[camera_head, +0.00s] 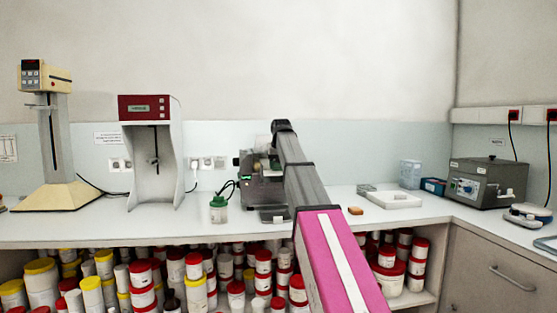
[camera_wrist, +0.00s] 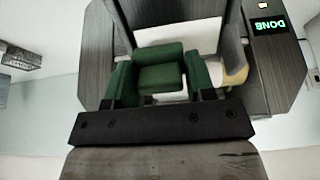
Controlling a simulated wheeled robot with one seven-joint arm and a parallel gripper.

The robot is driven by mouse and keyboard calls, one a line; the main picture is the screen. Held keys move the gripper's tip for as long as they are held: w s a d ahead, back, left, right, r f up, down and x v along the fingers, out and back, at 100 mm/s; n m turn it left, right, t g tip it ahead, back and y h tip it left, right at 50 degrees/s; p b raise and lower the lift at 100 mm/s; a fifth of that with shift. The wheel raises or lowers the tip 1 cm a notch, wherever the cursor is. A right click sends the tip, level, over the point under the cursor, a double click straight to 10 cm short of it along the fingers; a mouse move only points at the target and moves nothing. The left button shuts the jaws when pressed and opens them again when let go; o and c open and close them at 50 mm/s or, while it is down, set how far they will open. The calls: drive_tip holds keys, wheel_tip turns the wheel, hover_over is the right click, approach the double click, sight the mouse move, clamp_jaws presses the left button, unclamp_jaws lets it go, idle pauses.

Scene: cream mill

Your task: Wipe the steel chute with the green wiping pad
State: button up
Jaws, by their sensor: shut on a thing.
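In the wrist view, my gripper (camera_wrist: 160,68) is shut on the green wiping pad (camera_wrist: 162,78), which sits between its two fingers. Just beyond the pad is the grey mill (camera_wrist: 97,55), with a pale, bright surface between its dark upright sides. That surface may be the steel chute; I cannot tell for sure, nor whether the pad touches it. A lit display (camera_wrist: 270,25) on the mill reads DONE, upside down. In the head view, the mill (camera_head: 262,190) stands on the counter, partly hidden by my arm. My gripper and the pad are hidden there.
Further left are a red-topped device (camera_head: 145,107) and a cream stand (camera_head: 58,196). Lidded jars fill the shelf below.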

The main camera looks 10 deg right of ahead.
sight(279, 179)
drive_tip(key=shift+f, duration=0.5)
drive_tip(key=shift+s+f, duration=0.3)
drive_tip(key=shift+s, duration=0.4)
drive_tip(key=shift+s+f, duration=0.25)
drive_tip(key=shift+s, duration=0.4)
drive_tip(key=shift+s+f, duration=0.3)
drive_tip(key=shift+s, duration=0.4)
drive_tip(key=shift+w+f, duration=0.2)
drive_tip(key=shift+f, duration=0.25)
drive_tip(key=shift+w+r, duration=0.35)
drive_tip(key=shift+w, duration=0.25)
drive_tip(key=shift+w+r, duration=0.3)
drive_tip(key=shift+w, duration=0.25)
drive_tip(key=shift+w+r, duration=0.2)
drive_tip(key=shift+w, duration=0.35)
drive_tip(key=shift+w+r, duration=0.2)
drive_tip(key=shift+w, duration=0.35)
drive_tip(key=shift+s+f, duration=0.35)
drive_tip(key=shift+s, duration=0.45)
drive_tip(key=shift+s+f, duration=0.4)
drive_tip(key=shift+s, duration=0.35)
drive_tip(key=shift+s+f, duration=0.35)
drive_tip(key=shift+s, duration=0.45)
